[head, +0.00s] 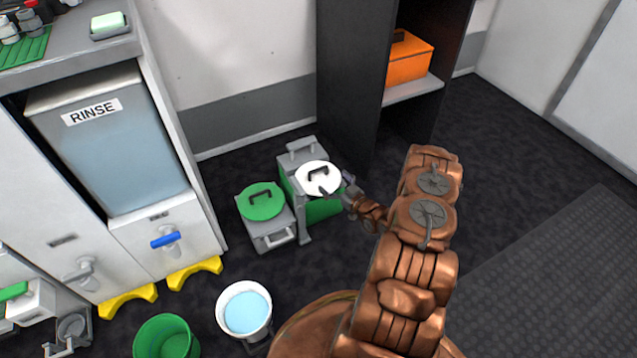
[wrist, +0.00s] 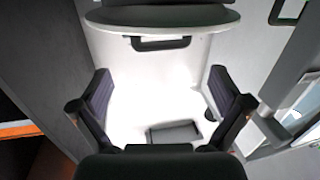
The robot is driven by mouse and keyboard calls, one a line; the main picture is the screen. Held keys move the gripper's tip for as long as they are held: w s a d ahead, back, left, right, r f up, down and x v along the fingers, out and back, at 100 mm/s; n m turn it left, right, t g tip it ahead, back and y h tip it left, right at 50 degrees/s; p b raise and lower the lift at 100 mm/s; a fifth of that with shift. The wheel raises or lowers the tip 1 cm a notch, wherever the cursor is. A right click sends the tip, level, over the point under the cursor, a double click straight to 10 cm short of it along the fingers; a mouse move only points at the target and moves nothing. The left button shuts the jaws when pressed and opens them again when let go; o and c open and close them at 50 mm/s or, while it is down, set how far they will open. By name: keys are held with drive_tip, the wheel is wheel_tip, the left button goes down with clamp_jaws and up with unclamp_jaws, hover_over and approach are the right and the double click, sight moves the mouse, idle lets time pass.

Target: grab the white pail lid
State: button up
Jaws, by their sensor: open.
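The white pail lid (head: 309,187) is a round disc with a dark handle (head: 318,170). In the head view it sits on a grey-topped green container (head: 323,211) near the wall. My gripper (head: 340,188) is at the lid's right side, partly overlapping its edge in that view. My gripper (wrist: 160,75) is open there, a finger on each side, with nothing between the pads. I cannot tell whether it touches the lid.
A green lid (head: 262,203) with a dark handle lies on a grey container just left. A white bucket of blue liquid (head: 245,312) and a green bucket (head: 166,338) stand in front. A dark cabinet (head: 352,80) with an orange box (head: 408,58) rises behind. Floor right is clear.

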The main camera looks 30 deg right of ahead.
sight(320, 178)
drive_tip(key=shift+s+a+f, duration=0.2)
drive_tip(key=shift+s+f, duration=0.05)
drive_tip(key=shift+f, duration=0.2)
drive_tip(key=shift+w+a+b, duration=0.15)
drive_tip(key=shift+w+b, duration=0.35)
drive_tip(key=shift+w, duration=0.6)
drive_tip(key=w+b, duration=0.1)
drive_tip(key=w, duration=0.1)
drive_tip(key=w+f+b, duration=0.1)
drive_tip(key=w, duration=0.1)
drive_tip(key=shift+w+a+r, duration=0.15)
drive_tip(key=shift+w, duration=0.55)
drive_tip(key=c, duration=1)
